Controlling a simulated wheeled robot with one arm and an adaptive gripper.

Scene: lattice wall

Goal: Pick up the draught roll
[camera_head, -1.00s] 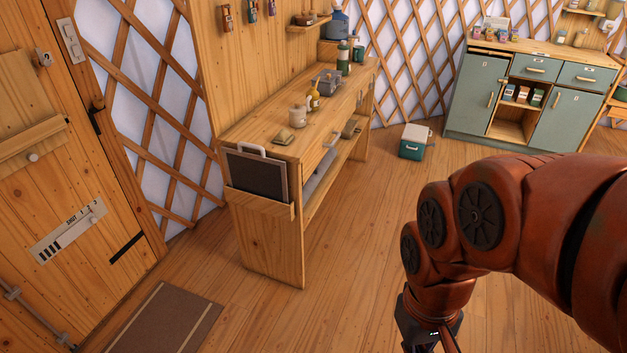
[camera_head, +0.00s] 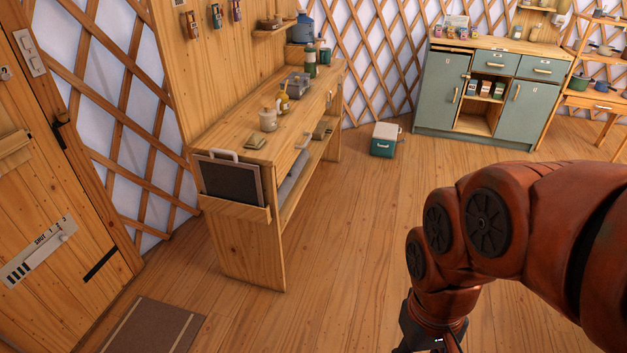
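I cannot pick out the draught roll for certain. Either is too small or covered to name. The wooden workbench (camera_head: 245,247) stands left of centre. My arm comes in from the right, bent downward. Only the dark upper body of my gripper (camera_head: 436,337) shows at the bottom edge; its fingers are cut off, well to the right of the bench.
A door (camera_head: 75,235) is at the left, with a brown mat (camera_head: 153,328) before it. A teal and white box (camera_head: 385,140) stands on the floor beyond the bench. A green cabinet (camera_head: 441,88) stands at the back. The floor right of the bench is clear.

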